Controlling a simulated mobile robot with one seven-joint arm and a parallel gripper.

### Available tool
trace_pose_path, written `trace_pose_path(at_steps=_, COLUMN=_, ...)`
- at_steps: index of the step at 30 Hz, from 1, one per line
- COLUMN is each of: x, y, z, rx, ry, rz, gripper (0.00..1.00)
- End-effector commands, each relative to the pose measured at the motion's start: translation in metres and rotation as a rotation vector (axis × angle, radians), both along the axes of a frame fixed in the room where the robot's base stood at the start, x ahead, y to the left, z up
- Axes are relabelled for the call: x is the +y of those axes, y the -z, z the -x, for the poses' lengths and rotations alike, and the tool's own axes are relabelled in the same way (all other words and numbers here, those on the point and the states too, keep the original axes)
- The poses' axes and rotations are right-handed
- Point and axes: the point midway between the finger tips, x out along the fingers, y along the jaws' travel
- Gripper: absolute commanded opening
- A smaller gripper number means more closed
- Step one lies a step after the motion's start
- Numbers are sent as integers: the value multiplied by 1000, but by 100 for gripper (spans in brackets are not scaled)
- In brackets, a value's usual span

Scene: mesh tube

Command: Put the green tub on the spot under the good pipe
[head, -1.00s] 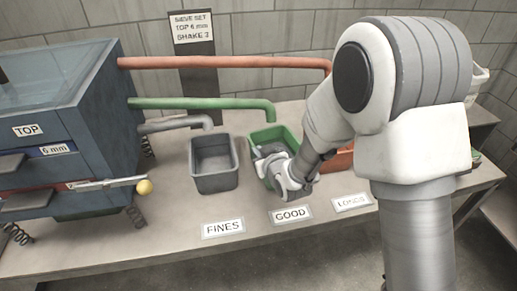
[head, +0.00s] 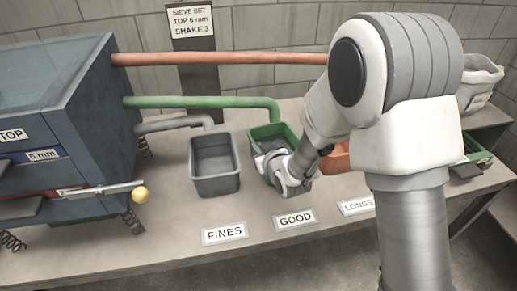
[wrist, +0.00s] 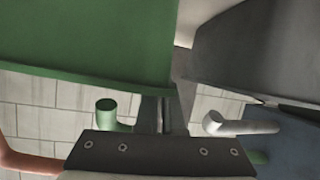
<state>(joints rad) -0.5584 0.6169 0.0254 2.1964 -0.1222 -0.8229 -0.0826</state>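The green tub (head: 268,131) stands on the bench behind the GOOD label (head: 295,219), near the bent end of the green pipe (head: 200,102). My gripper (head: 284,172) is at the tub's front side and hides part of it. In the wrist view the green tub (wrist: 90,40) fills the upper left, close to the camera. My gripper's fingers (wrist: 158,113) reach up to the tub's lower right corner there, close together. I cannot tell whether they pinch its wall.
A grey tub (head: 214,180) stands left of the green tub, behind the FINES label (head: 224,233). An orange-red tub (head: 336,160) is partly hidden by my arm, behind LONGS (head: 357,205). The blue sieve machine (head: 95,110) is at left. A green tray (head: 480,157) and pale bin (head: 481,82) are at right.

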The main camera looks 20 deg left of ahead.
Motion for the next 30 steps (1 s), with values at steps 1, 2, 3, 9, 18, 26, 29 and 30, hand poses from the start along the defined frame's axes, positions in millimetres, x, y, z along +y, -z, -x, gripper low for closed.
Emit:
trace_pose_path(at_steps=1, x=1, y=0, z=-1, rx=-5, ry=0, rz=-2, gripper=0)
trace_pose_path(at_steps=2, x=1, y=0, z=-1, rx=-4, ry=-1, rz=-2, gripper=0)
trace_pose_path(at_steps=3, x=1, y=0, z=-2, rx=-4, ry=0, rz=-2, gripper=0)
trace_pose_path(at_steps=9, x=1, y=0, z=-2, rx=-4, ry=0, rz=-2, gripper=0)
trace_pose_path(at_steps=18, x=1, y=1, z=-1, rx=-2, ry=0, rz=0, gripper=40)
trace_pose_path(at_steps=26, x=0, y=2, z=0, rx=3, ry=1, rz=1, gripper=40)
trace_pose_path(at_steps=29, x=-3, y=-1, z=3, rx=2, ry=1, rz=1, gripper=40)
trace_pose_path(at_steps=30, x=-6, y=-3, z=6, rx=2, ry=1, rz=1, gripper=40)
